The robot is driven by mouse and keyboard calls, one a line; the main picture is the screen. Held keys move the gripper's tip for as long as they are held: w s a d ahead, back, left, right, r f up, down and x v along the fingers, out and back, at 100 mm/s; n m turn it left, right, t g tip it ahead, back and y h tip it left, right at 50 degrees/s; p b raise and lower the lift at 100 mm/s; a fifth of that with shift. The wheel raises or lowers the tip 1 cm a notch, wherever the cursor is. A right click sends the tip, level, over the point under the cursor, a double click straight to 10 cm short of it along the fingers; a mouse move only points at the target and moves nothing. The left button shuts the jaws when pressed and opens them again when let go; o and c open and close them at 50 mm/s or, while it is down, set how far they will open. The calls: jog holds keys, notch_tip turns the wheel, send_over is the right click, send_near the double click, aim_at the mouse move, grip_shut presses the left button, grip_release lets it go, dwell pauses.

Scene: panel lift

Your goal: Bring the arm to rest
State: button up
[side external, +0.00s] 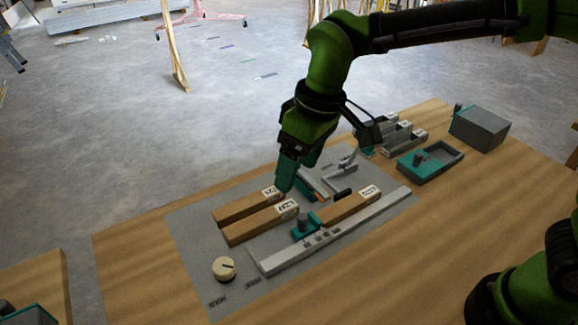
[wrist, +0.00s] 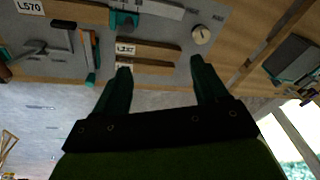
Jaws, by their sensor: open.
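My gripper (side external: 294,178) is a dark arm end with teal fingers, above the grey panel (side external: 185,235) on the wooden table. In the wrist view its two fingers (wrist: 158,75) stand wide apart, with nothing held between them. Below and beside the fingers lie two wooden blocks with white labels, a rear one (side external: 240,208) and a front one (side external: 255,226). In the wrist view these blocks (wrist: 155,53) show beyond the fingertips. The side view does not show clearly how high the fingertips are above the blocks.
A labelled wooden block (side external: 345,208) lies by a teal clamp (side external: 304,230) and a long grey rail (side external: 335,232). A cream knob (side external: 223,268) sits at the panel's front left. A teal tray (side external: 430,160), grey box (side external: 479,127) and grey holders (side external: 405,140) stand at the back right.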

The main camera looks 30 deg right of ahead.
jog(key=s+d+r+m+t, duration=0.1)
jog(key=s+d+m, duration=0.3)
jog(key=d, duration=0.6)
jog(key=s+d+r+m+t, duration=0.2)
jog(key=s+d+m+t, duration=0.2)
jog(key=s+d, duration=0.4)
jog(key=shift+s+d+m+t, duration=0.15)
jog(key=shift+d+m+t, duration=0.2)
jog(key=shift+d, duration=0.85)
